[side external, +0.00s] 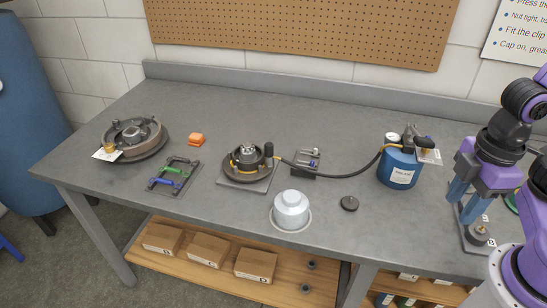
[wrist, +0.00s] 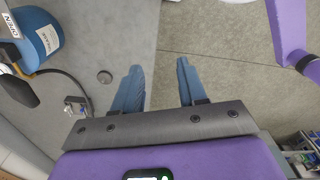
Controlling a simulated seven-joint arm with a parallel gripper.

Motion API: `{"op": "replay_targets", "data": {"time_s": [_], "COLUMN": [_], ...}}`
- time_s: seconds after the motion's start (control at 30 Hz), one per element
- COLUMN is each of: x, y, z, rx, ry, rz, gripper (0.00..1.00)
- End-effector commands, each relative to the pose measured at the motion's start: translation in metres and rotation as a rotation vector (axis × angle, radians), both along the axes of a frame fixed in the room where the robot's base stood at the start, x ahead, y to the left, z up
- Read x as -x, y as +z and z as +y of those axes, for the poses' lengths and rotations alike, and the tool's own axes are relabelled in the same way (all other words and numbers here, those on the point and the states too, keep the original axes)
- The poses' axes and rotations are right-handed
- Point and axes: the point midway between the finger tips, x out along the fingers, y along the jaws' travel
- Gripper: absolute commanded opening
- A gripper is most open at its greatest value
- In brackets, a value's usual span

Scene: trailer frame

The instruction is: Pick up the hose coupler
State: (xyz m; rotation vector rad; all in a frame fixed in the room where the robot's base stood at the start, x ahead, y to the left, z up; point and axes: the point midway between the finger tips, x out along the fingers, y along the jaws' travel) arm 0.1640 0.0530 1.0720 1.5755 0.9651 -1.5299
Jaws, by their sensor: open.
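A black hose (side external: 325,170) runs from the blue pail (side external: 398,168) leftward to the middle wheel hub (side external: 246,160). The hose coupler seems to be the dark upright piece (side external: 268,151) at its left end, beside the hub; its detail is too small to tell. In the wrist view the hose (wrist: 72,78) shows at the left, with the pail (wrist: 38,35) above it. My gripper (side external: 466,199) is open and empty at the right end of the bench, far from the coupler. In the wrist view my gripper (wrist: 160,86) has its fingers apart with nothing between them.
A plate with a part (side external: 478,234) lies near my fingers. A drum (side external: 131,138) and clip tray (side external: 175,176) are left.

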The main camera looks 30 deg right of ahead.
Motion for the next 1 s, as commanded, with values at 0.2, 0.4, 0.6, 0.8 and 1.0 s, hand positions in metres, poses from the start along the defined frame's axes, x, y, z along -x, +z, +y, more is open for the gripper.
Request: {"op": "replay_targets", "data": {"time_s": [0.2, 0.4, 0.6, 0.8, 1.0], "x": [0.000, 0.000, 0.000, -0.001, -0.029], "y": [0.000, 0.000, 0.000, 0.000, 0.013], "z": [0.000, 0.000, 0.000, 0.001, 0.026], "rx": [0.000, 0.000, 0.000, 0.000, 0.000], "ry": [0.000, 0.000, 0.000, -0.005, -0.154], "rz": [0.000, 0.000, 0.000, 0.000, 0.003], "gripper": [0.41, 0.41, 0.56, 0.56, 0.56]}}
